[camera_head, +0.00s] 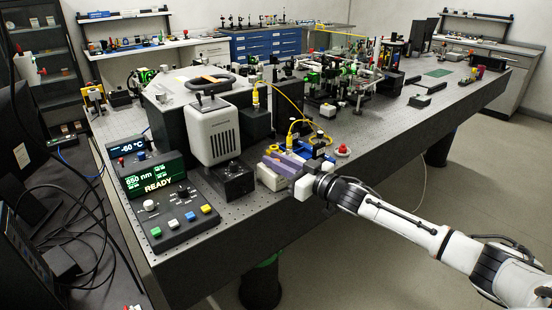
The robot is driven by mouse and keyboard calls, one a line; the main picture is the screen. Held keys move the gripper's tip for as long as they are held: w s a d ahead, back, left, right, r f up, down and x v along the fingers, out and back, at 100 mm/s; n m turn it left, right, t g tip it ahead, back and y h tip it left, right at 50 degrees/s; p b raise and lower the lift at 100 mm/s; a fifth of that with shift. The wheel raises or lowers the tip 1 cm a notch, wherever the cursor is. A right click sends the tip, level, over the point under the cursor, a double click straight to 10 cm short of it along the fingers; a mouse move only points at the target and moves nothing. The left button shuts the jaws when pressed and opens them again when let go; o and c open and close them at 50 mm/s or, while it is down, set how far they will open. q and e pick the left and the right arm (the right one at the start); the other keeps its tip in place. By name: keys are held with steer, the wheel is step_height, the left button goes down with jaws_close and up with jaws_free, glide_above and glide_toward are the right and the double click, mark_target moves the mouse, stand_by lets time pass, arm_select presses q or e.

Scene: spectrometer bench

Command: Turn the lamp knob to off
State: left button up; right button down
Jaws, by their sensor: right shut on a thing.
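A black box (234,182) with a dark dial on its front stands near the bench's front edge, beside a pale vented housing (212,133). The control panel left of it bears a pale round knob (149,205) and a black knob (183,192). I cannot tell for sure which knob is the lamp's. My left gripper is not in view.
Coloured buttons (182,218) and a display reading READY (155,178) are at the bench's left. A red button (343,150) and a blue holder (318,150) with yellow cable lie behind my right gripper. Optics crowd the bench behind; the floor at right is clear.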

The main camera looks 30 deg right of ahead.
steer(key=n+y, duration=0.2)
steer(key=shift+w+d+r+g+y+b, duration=0.1)
steer(key=shift+d+g+y+b, duration=0.2)
steer(key=shift+g+b, duration=0.1)
steer(key=shift+n+g+y+b, duration=0.3)
steer(key=shift+n+y+b, duration=0.1)
steer(key=shift+y, duration=0.3)
steer(key=n+g+y+b, duration=0.1)
steer(key=y+b, duration=0.1)
steer(key=n+g+y+b, duration=0.1)
steer(key=n+y+b, duration=0.1)
steer(key=shift+a+f+g, duration=0.15)
steer(key=shift+f+g, duration=0.15)
steer(key=shift+b, duration=0.65)
steer(key=shift+a+r+n+g+y+b, duration=0.1)
steer(key=shift+n+g+y+b, duration=0.65)
steer(key=shift+b, duration=0.2)
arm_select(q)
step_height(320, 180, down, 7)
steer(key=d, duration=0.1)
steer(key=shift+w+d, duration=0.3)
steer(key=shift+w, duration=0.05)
arm_select(e)
steer(key=shift+r+g+y, duration=0.1)
steer(key=shift+g+y, duration=0.15)
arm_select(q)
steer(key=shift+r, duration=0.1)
